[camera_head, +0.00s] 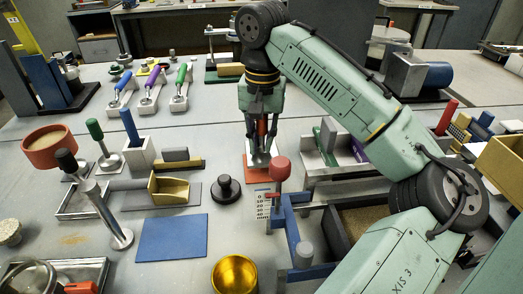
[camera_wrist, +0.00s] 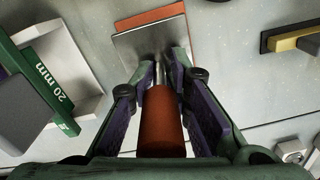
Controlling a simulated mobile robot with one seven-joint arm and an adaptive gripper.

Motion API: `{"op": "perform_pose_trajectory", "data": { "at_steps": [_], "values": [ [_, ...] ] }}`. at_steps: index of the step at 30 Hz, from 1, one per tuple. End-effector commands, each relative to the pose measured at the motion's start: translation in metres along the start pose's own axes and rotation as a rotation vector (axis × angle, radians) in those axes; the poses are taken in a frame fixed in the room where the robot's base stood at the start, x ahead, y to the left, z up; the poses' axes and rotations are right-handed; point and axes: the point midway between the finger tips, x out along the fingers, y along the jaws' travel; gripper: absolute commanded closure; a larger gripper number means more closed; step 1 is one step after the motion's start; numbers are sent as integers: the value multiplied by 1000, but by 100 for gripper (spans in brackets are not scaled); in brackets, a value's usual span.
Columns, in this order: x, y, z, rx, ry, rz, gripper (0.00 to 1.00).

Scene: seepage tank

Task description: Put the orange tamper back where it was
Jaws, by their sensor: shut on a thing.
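My gripper (camera_head: 262,135) points down near the middle of the table. It is shut on the orange tamper, whose orange handle (camera_wrist: 163,120) lies between the two fingers in the wrist view. The tamper's square metal foot (camera_wrist: 143,46) is below the fingertips and also shows in the head view (camera_head: 260,159). The orange mat (camera_head: 257,176) lies under the foot. In the wrist view the mat (camera_wrist: 152,17) shows only past the foot's far edge. I cannot tell whether the foot touches the mat. The tamper looks about upright.
A blue stand with a red knob (camera_head: 280,168) and a scale stands close in front. A black knobbed disc (camera_head: 224,188) is to the left. A grey tray with a green 20 mm block (camera_head: 328,140) is close on the right.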

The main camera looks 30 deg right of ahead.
Motion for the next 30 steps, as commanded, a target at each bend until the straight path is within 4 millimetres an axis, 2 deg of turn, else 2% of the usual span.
{"op": "perform_pose_trajectory", "data": {
  "at_steps": [6, 17, 18, 27, 30],
  "values": [
    [29, 1, 0, 1, -1, 0, 100],
    [35, 0, 0, 0, 0, -1, 100],
    [35, 0, 0, 0, 0, 0, 82],
    [35, 0, 0, 0, 0, 0, 62],
    [35, 0, 0, 0, 0, 0, 61]
  ]
}}
